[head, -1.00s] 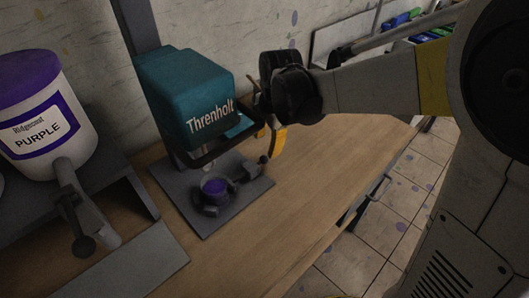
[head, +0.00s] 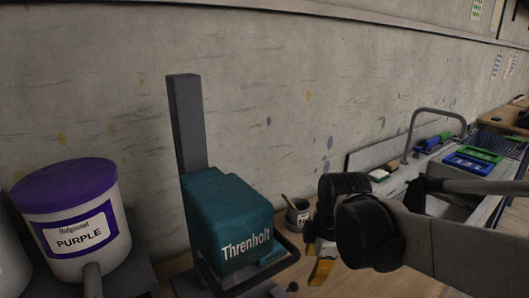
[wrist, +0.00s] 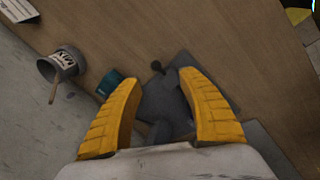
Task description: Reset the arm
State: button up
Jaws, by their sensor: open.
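My gripper (head: 322,262) is at the end of my arm, just right of the teal Threnholt machine (head: 228,222) in the head view. In the wrist view its two yellow fingers (wrist: 166,110) are spread apart with nothing between them. Past the fingers, the machine's dark base plate (wrist: 165,103) shows on the wooden table (wrist: 150,40), with a small teal part of the machine (wrist: 110,84) by the left finger.
A purple-lidded paint bucket (head: 72,218) labelled PURPLE stands at left. A small can with a stick (head: 298,214) stands behind my gripper and also shows in the wrist view (wrist: 62,66). A sink (head: 450,205) with green and blue trays lies at right, along the wall (head: 300,90).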

jog(key=s+d+r+m+t, duration=0.1)
jog(key=s+d+m+t, duration=0.3)
jog(key=s+m, duration=0.9)
jog(key=d+m, duration=0.2)
jog(key=m, duration=0.2)
jog(key=shift+s+d+r+m+h, duration=0.2)
jog(key=shift+s+d+m+h, duration=0.1)
jog(key=shift+h, duration=0.1)
